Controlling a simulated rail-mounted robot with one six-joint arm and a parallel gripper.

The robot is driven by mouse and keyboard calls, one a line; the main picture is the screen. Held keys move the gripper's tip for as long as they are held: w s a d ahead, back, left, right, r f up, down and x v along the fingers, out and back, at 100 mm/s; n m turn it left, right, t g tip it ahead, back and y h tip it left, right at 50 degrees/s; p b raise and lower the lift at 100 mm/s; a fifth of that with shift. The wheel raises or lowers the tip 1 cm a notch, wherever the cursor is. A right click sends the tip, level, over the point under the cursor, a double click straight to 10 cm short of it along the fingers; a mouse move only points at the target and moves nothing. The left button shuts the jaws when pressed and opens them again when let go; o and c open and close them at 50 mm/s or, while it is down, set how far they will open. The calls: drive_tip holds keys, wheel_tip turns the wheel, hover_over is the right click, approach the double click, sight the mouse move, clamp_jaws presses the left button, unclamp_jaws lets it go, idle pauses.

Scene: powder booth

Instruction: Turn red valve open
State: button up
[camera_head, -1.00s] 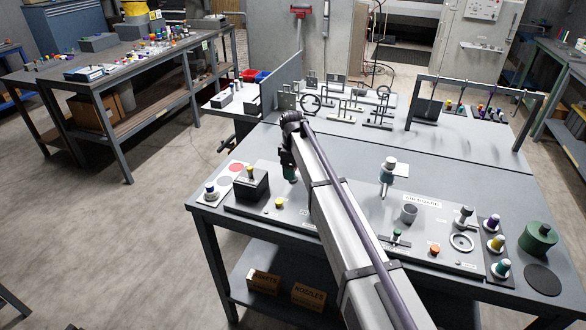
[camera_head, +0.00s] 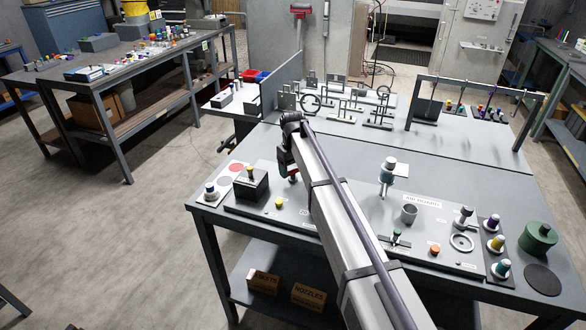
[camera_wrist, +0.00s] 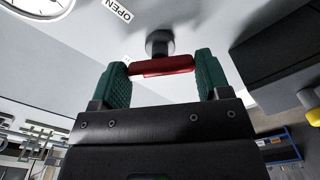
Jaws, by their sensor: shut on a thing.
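The red valve (camera_wrist: 162,66) shows in the wrist view as a red bar handle on a round dark stem, which rises from the grey panel. My gripper (camera_wrist: 161,70) has its green fingers at the two ends of the bar, shut on it. In the head view my gripper (camera_head: 289,170) points down at the front bench panel, with a bit of the red handle (camera_head: 293,180) showing under it. An OPEN label (camera_wrist: 117,10) is on the panel near the valve in the wrist view.
A dark box with a yellow knob (camera_head: 251,183) stands close to the left of my gripper. A yellow button (camera_head: 279,203) is in front of it. A white dial (camera_wrist: 36,6) shows in the wrist view. My arm hides the panel's middle.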

drive_tip(key=m, duration=0.5)
drive_tip(key=shift+m, duration=0.3)
drive_tip(key=m, duration=0.5)
idle(0.4)
drive_tip(key=o, duration=0.9)
drive_tip(key=shift+o, duration=0.2)
wheel_tip(320, 180, up, 11)
drive_tip(key=p, duration=1)
drive_tip(key=shift+p, duration=0.4)
